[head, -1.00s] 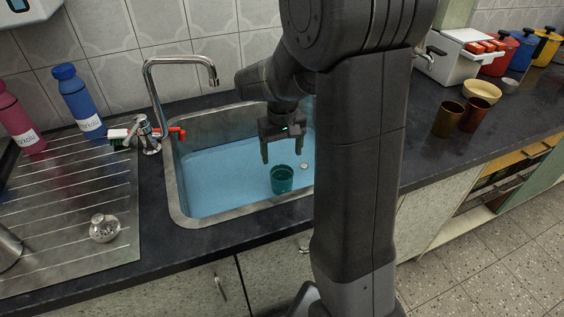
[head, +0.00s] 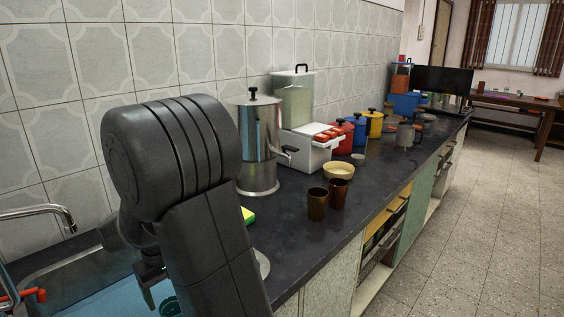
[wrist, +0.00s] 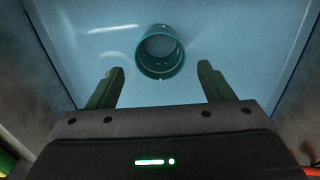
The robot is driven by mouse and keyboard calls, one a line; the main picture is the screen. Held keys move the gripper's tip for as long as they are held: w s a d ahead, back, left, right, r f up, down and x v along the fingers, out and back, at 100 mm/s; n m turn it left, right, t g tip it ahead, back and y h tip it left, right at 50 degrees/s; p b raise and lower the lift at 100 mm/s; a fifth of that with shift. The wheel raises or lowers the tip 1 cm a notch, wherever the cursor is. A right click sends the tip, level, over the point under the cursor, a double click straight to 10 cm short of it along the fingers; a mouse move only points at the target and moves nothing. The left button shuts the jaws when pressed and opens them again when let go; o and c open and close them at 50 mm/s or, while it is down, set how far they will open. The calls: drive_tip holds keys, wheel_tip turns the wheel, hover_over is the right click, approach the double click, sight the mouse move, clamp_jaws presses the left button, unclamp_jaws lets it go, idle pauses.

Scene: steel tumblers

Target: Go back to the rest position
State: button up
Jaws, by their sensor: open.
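My gripper (wrist: 160,86) is open and empty in the wrist view, its two green-dark fingers apart. A teal tumbler (wrist: 160,51) stands in the blue sink basin (wrist: 232,38), just beyond the fingertips and not between them. In the head view the gripper (head: 152,287) is partly hidden behind my arm at the lower left, over the sink. Only a sliver of the teal tumbler (head: 170,307) shows there.
A steel urn (head: 258,145), a white box (head: 309,153), a cream bowl (head: 339,171) and several coloured canisters (head: 374,124) line the counter by the wall. The tap (head: 45,212) rises at the left of the sink. The floor (head: 475,220) to the right is clear.

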wheel_tip(320, 180, down, 7)
drive_tip(key=shift+f+b, duration=0.1)
drive_tip(key=shift+b, duration=0.5)
wheel_tip(320, 180, up, 4)
drive_tip(key=shift+f+p, duration=0.2)
drive_tip(key=shift+p, duration=0.25)
